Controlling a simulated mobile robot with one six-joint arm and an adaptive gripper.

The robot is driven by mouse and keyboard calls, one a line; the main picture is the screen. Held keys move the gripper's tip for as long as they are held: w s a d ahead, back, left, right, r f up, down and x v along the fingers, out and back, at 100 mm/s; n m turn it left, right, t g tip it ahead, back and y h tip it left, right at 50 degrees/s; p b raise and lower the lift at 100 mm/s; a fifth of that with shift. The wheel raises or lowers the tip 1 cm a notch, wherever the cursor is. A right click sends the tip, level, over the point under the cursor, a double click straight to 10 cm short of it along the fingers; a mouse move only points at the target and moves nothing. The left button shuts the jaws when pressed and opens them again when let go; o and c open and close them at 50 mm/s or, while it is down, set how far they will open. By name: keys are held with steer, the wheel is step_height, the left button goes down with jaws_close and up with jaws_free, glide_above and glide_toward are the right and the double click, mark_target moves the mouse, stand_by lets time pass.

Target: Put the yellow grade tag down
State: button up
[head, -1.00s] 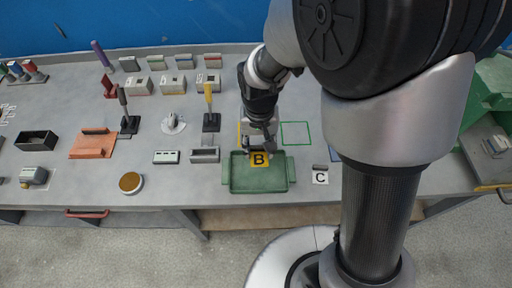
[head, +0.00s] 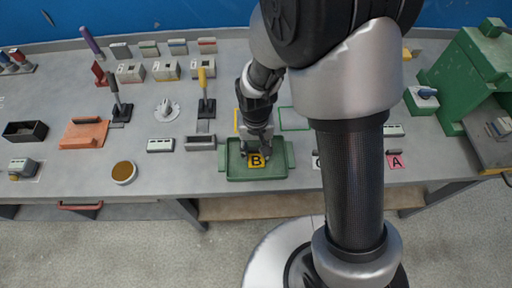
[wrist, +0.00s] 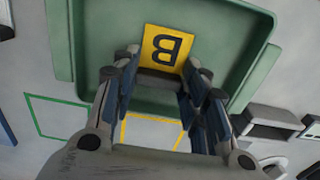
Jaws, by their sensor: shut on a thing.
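The yellow grade tag (head: 256,160), marked with a black B, is at my gripper (head: 256,150), over the green tray (head: 262,174) in the head view. In the wrist view the yellow tag (wrist: 165,48) shows at the fingertips of my gripper (wrist: 163,75), with the green tray (wrist: 225,22) behind it. My gripper is shut on the tag. I cannot tell whether the tag touches the tray floor.
A pink A tag (head: 396,161) lies right of my arm; a white C tag is mostly hidden behind it. A green outline (head: 295,118) and a partly hidden yellow outline are behind the tray. A grey bin (head: 200,143) stands to the left.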

steer(key=o, duration=0.9)
steer(key=shift+f, duration=0.15)
step_height(320, 180, up, 12)
steer(key=p, duration=0.4)
steer(key=shift+r, duration=0.25)
step_height(320, 180, up, 6)
steer(key=r+t, duration=0.1)
glide_above(256, 151)
steer(key=s+d, duration=0.1)
steer(key=d, duration=0.2)
steer(key=s+d+r+t, duration=0.1)
steer(key=s+d+r, duration=0.1)
steer(key=s+r, duration=0.1)
steer(key=s+d+r+t, duration=0.1)
steer(key=s+d+r, duration=0.2)
steer(key=s, duration=0.3)
steer(key=s+d+r+t, duration=0.1)
steer(key=s+d+r, duration=0.1)
steer(key=s+r, duration=0.3)
steer(key=shift+d+t, duration=0.3)
steer(key=shift+d, duration=0.05)
